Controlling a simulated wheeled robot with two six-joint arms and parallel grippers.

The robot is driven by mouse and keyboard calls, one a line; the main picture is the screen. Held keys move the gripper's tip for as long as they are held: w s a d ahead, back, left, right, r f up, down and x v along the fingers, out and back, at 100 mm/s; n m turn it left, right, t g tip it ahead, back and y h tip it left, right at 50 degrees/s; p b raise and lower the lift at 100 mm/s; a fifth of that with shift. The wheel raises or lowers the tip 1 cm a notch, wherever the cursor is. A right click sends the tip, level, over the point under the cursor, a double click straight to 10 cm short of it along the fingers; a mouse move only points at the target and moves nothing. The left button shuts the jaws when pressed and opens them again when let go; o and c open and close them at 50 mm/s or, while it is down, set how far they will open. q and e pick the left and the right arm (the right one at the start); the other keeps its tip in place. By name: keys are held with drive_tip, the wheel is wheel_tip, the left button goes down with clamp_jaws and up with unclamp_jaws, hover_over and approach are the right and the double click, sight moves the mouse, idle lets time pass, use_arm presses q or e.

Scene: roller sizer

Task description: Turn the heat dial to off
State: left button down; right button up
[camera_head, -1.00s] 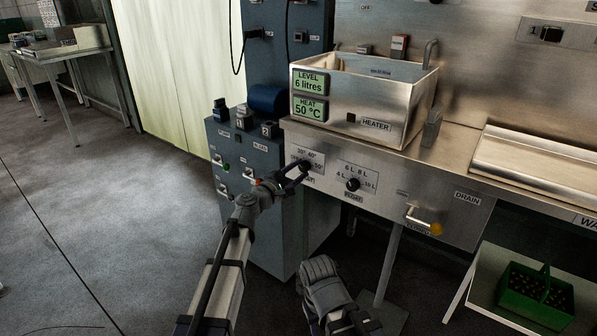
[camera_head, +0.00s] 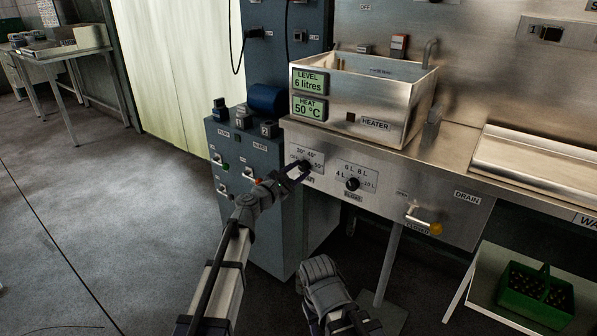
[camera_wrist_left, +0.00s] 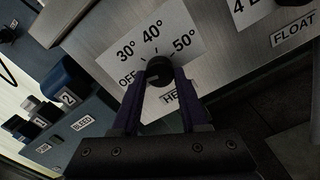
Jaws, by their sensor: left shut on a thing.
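The heat dial (camera_wrist_left: 159,72) is a small round black knob on the steel front panel. Its white scale plate (camera_head: 312,158) reads OFF, 30°, 40° and 50°. In the left wrist view the dark fingers of my left gripper (camera_wrist_left: 160,84) are shut on the dial, one on each side. In the head view my left gripper (camera_head: 298,172) reaches the panel and hides most of the dial. I cannot make out the dial's pointer clearly. The green heat display (camera_head: 310,108) reads 50 °C. My right gripper's fingers do not show.
The float dial (camera_head: 352,184) is just right of the heat dial. A blue-grey cabinet (camera_head: 262,205) with switches stands close on the left. A steel heater tank (camera_head: 395,115) sits above. A green crate (camera_head: 530,300) is low right.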

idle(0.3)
use_arm(q)
drive_tip(key=shift+c, duration=2.1)
unclamp_jaws()
drive_tip(key=v, duration=0.8)
drive_tip(key=shift+d+f, duration=0.1)
